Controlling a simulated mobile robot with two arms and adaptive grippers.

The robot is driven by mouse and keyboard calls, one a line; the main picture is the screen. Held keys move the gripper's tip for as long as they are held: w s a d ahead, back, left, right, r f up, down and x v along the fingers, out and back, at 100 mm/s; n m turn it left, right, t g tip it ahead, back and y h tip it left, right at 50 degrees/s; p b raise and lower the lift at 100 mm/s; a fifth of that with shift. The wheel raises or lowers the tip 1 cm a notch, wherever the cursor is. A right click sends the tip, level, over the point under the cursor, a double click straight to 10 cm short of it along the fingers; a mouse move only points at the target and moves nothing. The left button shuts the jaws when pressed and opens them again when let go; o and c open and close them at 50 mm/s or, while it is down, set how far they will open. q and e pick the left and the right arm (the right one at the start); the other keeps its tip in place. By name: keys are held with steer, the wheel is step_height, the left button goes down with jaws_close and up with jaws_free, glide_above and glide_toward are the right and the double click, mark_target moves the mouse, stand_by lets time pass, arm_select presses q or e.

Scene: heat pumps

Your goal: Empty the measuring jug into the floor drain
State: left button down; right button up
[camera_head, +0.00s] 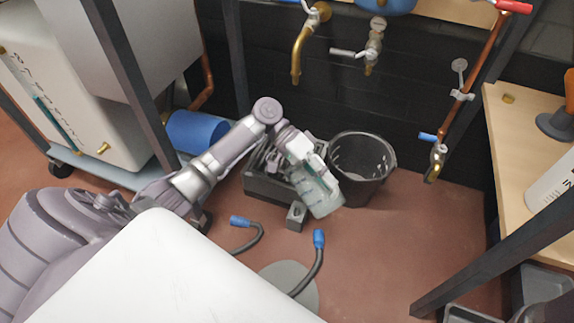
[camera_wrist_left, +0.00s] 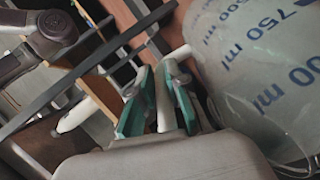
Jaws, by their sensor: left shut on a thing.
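The clear measuring jug (camera_head: 318,195) hangs tilted in the head view, in front of the dark bucket. In the left wrist view the jug (camera_wrist_left: 265,70) fills the right side, with blue ml marks. My left gripper (camera_head: 300,148) is shut on the jug's handle; in the wrist view its green finger pads (camera_wrist_left: 163,95) stand on both sides of the pale handle. I cannot tell whether liquid is in the jug. A grey round patch (camera_head: 290,283) on the floor may be the floor drain; my white body partly hides it. My right gripper is not in view.
A dark bucket (camera_head: 372,185) and a dark toolbox (camera_head: 262,187) stand close to the jug. Two hoses with blue ends (camera_head: 319,238) lie near the grey patch. A wooden bench (camera_head: 505,130) and dark frame posts stand at the right.

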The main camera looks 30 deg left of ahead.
mark_target(313, 156)
arm_select(q)
steer(key=shift+w+a+r, duration=0.1)
steer(key=shift+a+r, duration=0.1)
steer(key=shift+r, duration=0.15)
steer(key=shift+w+a+r+h, duration=0.2)
steer(key=shift+a+r+h, duration=0.3)
steer(key=shift+r+h, duration=0.25)
steer(key=shift+w+a, duration=0.1)
steer(key=shift+a, duration=0.25)
steer(key=shift+r+h, duration=0.1)
steer(key=shift+h, duration=0.15)
steer(key=shift+w+a+r, duration=0.1)
steer(key=shift+a, duration=0.2)
steer(key=shift+w+a+r+n+g+h, duration=0.15)
steer(key=shift+a+r+n+g+h, duration=0.05)
steer(key=shift+a+n+g+h, duration=0.1)
steer(key=shift+w+a+r+h+b, duration=0.1)
steer(key=shift+a+r+h+b, duration=0.1)
steer(key=shift+a+b, duration=0.15)
steer(key=shift+w+a+r+h+b, duration=0.1)
steer(key=shift+a+r+h+b, duration=0.1)
steer(key=shift+a, duration=0.2)
stand_by(0.4)
steer(key=shift+w+a+r+h+b, duration=0.2)
steer(key=shift+a+r+h+b, duration=0.1)
steer(key=shift+a+h, duration=0.15)
steer(key=shift+w+a+r+h+b, duration=0.15)
steer(key=shift+a+r+h+b, duration=0.15)
steer(key=shift+a, duration=0.25)
stand_by(1.6)
